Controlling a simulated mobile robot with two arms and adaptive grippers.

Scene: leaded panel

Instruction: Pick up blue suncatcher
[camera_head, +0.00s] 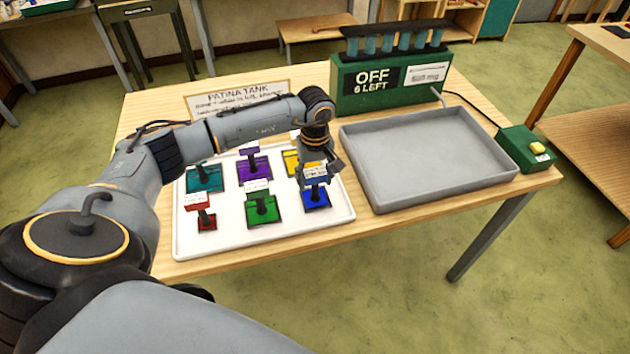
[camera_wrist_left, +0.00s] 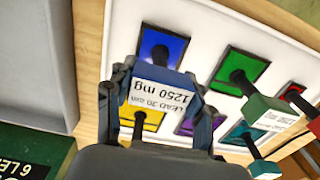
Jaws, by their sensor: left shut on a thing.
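The blue suncatcher (camera_head: 316,197) is at the front right of the white tray (camera_head: 185,232). It has a flat blue square with a dark knob and stem, topped by a blue block with a white label. In the left wrist view the blue square (camera_wrist_left: 170,45) lies beyond the labelled block, which reads 1250 mg. My left gripper (camera_head: 318,172) is above it, its fingers on either side of the block; it is shut on the blue suncatcher. The wrist view shows both fingers (camera_wrist_left: 158,98). I cannot tell whether the square is off the tray. My right gripper is not in view.
Red (camera_head: 206,220), green (camera_head: 262,209), teal (camera_head: 203,174), purple (camera_head: 254,167) and yellow (camera_head: 292,160) suncatchers stand close by. A grey basin (camera_head: 440,190) is right of the tray. A green box reading OFF, 6 LEFT (camera_head: 350,97) stands behind; a green button box (camera_head: 525,149) is far right.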

